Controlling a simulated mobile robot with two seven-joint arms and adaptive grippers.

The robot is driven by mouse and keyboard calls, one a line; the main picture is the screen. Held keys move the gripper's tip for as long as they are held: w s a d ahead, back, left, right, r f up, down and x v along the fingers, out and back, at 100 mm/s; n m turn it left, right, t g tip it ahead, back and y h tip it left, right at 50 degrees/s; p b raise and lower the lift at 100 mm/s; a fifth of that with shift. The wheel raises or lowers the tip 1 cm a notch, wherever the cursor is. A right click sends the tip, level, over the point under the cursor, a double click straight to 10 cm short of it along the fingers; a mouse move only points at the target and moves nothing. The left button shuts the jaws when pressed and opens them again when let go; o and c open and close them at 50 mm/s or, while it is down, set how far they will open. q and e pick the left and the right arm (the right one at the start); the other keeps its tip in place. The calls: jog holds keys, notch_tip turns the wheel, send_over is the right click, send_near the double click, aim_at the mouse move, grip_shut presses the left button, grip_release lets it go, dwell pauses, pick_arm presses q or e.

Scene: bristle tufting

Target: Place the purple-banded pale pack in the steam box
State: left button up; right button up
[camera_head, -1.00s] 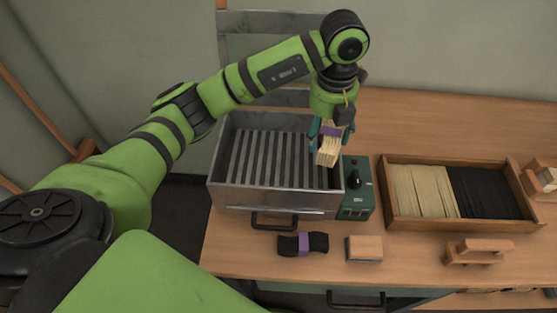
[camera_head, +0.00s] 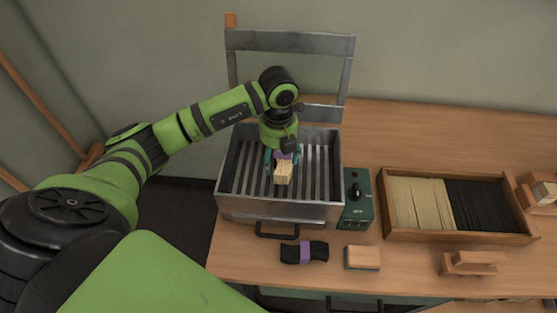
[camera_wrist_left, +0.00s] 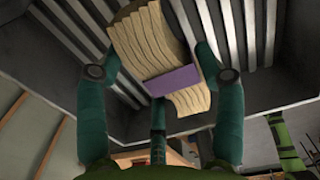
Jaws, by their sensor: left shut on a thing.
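The purple-banded pale pack (camera_head: 284,174) is a bundle of pale bristles with a purple band. My left gripper (camera_head: 283,158) is shut on it and holds it over the slatted inside of the steam box (camera_head: 280,212). In the left wrist view, green fingers (camera_wrist_left: 158,88) close on both sides of the pack (camera_wrist_left: 150,40) near its band, with metal slats behind. The box is a grey metal tray with its lid (camera_head: 290,41) raised at the back. I cannot tell whether the pack touches the slats. My right gripper is not in view.
A dark pack with a purple band (camera_head: 304,252) and a wooden block (camera_head: 362,257) lie in front of the box. A green control unit (camera_head: 357,200) adjoins its right side. A wooden tray (camera_head: 460,238) of pale and black bristles stands further right.

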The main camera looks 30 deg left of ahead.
aim_at(278, 165)
pick_arm(q)
notch_tip(278, 165, down, 2)
jog(key=shift+s+f+p, duration=0.1)
jog(key=shift+f+p, duration=0.15)
jog(key=shift+p, duration=0.15)
jog(key=shift+f, duration=0.35)
jog(key=shift+f, duration=0.2)
jog(key=o, duration=1.2)
jog(key=shift+r, duration=0.1)
